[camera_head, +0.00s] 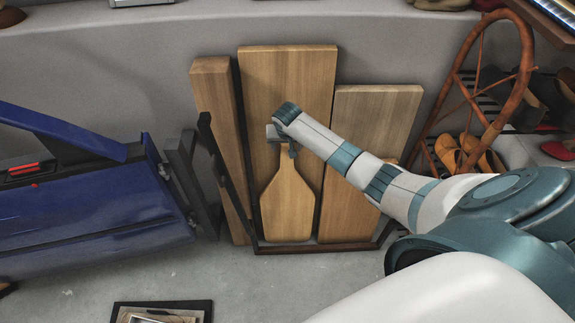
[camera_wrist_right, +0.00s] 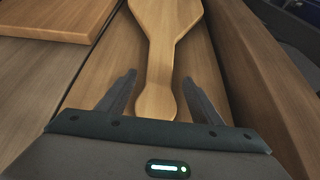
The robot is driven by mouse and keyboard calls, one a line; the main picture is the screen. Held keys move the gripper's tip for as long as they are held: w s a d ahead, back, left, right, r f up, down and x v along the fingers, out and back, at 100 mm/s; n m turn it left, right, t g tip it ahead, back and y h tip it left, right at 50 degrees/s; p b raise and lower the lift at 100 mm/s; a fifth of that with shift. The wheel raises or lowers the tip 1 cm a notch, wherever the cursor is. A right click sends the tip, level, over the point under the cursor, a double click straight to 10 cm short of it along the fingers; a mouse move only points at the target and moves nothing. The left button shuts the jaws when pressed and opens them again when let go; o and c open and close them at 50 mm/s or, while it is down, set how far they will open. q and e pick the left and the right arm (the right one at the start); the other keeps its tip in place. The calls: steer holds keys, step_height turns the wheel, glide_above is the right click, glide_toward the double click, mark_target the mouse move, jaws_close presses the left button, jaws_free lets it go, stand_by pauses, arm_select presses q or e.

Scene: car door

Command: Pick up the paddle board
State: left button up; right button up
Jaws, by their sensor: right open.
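The paddle board (camera_head: 287,203) is a light wooden board with a narrow handle. It stands upright, handle up, leaning on a taller wooden board (camera_head: 288,75) in a dark rack. My right gripper (camera_head: 283,140) is at the handle's upper end in the head view, which hides part of the handle. In the right wrist view the paddle board (camera_wrist_right: 166,25) runs away from me, and its handle end lies between the two fingers of my right gripper (camera_wrist_right: 157,95). The fingers are open, with a gap on each side of the handle. My left gripper is not in view.
A blue car door (camera_head: 90,215) is at the left.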

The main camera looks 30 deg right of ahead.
steer(key=shift+x, duration=1.35)
steer(key=shift+f, duration=0.25)
jaws_close()
steer(key=shift+r, duration=0.15)
